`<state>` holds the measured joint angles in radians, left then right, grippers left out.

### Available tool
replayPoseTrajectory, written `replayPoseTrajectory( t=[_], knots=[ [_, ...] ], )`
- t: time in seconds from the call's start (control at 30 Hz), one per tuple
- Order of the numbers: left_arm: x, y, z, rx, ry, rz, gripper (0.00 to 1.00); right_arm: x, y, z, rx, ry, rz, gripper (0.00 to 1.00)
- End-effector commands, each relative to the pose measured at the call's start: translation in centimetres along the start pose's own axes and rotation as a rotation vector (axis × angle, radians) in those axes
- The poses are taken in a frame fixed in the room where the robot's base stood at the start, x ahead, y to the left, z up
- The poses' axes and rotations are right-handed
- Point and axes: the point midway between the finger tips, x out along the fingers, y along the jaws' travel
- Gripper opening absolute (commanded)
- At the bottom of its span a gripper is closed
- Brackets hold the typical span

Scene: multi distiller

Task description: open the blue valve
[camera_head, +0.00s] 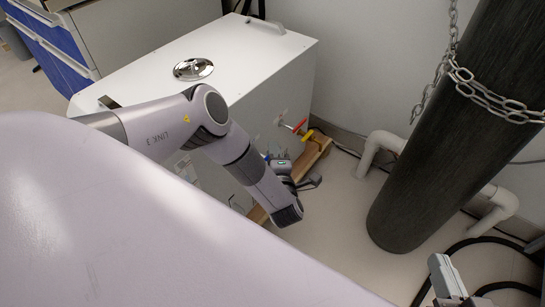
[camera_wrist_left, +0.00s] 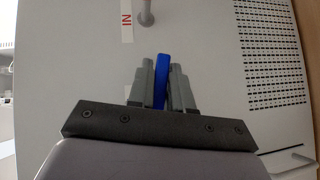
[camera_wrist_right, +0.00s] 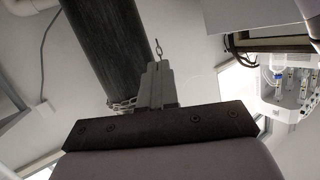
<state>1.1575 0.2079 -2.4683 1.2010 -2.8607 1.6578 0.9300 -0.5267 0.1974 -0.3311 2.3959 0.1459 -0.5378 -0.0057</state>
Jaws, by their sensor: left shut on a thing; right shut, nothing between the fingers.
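The blue valve (camera_wrist_left: 163,66) shows in the left wrist view as a narrow blue lever on the front of the white distiller box (camera_head: 200,50). My left gripper (camera_wrist_left: 161,70) is shut on it, one grey finger on each side. In the head view my left arm reaches down in front of the box, and its wrist largely hides the blue valve and the fingers. My right gripper (camera_wrist_right: 158,75) is shut and empty, away from the box, near the dark cylinder. Part of it shows at the lower right of the head view (camera_head: 447,280).
A red lever (camera_head: 300,125) and a yellow lever (camera_head: 309,134) are on the same box face, right of my left wrist. A chained dark cylinder (camera_head: 420,160) and white pipes (camera_head: 377,145) stand to the right. A black hose (camera_head: 480,240) lies on the floor.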

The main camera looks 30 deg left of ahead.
Motion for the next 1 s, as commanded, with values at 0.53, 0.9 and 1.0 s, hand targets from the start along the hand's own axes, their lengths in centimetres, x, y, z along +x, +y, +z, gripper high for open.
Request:
replayPoseTrajectory(
  t=[0.53,0.9,1.0],
  knots=[
    [-0.16,0.65,0.07,-0.16,0.0,0.157,0.0,-0.46,0.4,-0.1,-0.037,0.029,0.019,0.0],
    [-0.18,0.7,0.05,-0.166,0.0,0.163,0.0,-0.55,0.4,-0.15,-0.04,0.03,0.02,0.0],
    [-0.18,0.69,0.04,-0.166,0.0,0.162,0.23,-0.55,0.4,-0.16,-0.04,0.03,0.019,0.0]
  ],
)
